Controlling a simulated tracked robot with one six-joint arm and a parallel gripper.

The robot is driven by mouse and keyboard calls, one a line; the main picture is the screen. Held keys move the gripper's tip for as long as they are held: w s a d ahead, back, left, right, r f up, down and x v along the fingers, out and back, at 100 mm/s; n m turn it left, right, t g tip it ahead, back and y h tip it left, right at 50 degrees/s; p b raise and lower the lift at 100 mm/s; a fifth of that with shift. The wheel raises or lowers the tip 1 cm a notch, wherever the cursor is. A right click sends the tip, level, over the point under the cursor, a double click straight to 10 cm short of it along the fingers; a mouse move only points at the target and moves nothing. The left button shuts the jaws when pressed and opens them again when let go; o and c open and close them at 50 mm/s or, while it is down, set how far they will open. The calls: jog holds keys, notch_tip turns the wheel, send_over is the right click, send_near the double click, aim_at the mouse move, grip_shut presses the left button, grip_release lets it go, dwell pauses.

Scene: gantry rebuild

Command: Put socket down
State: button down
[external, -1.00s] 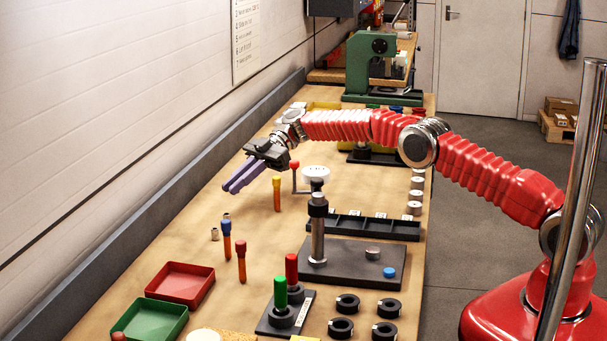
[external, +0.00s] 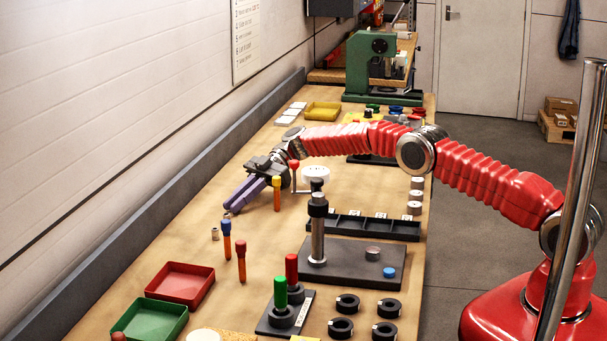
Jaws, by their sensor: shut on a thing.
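My gripper (external: 230,206), with long purple fingers, reaches down to the left over the bench. Its fingertips are low, just behind the blue-handled driver. It is shut on a small metal socket (external: 227,214) at the fingertips. The socket is tiny and partly hidden, so I cannot tell whether it touches the bench.
Upright drivers with blue (external: 226,228), red (external: 240,246) and yellow (external: 276,183) handles stand close to the gripper. A red tray (external: 180,285) and a green tray (external: 150,321) lie nearer the camera. A black fixture with a post (external: 318,236) stands right. Bench left of the gripper is clear.

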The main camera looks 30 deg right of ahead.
jog(key=c, duration=1.8)
grip_release()
jog(key=shift+o, duration=0.2)
jog(key=v, duration=1.2)
jog(key=shift+r, duration=0.1)
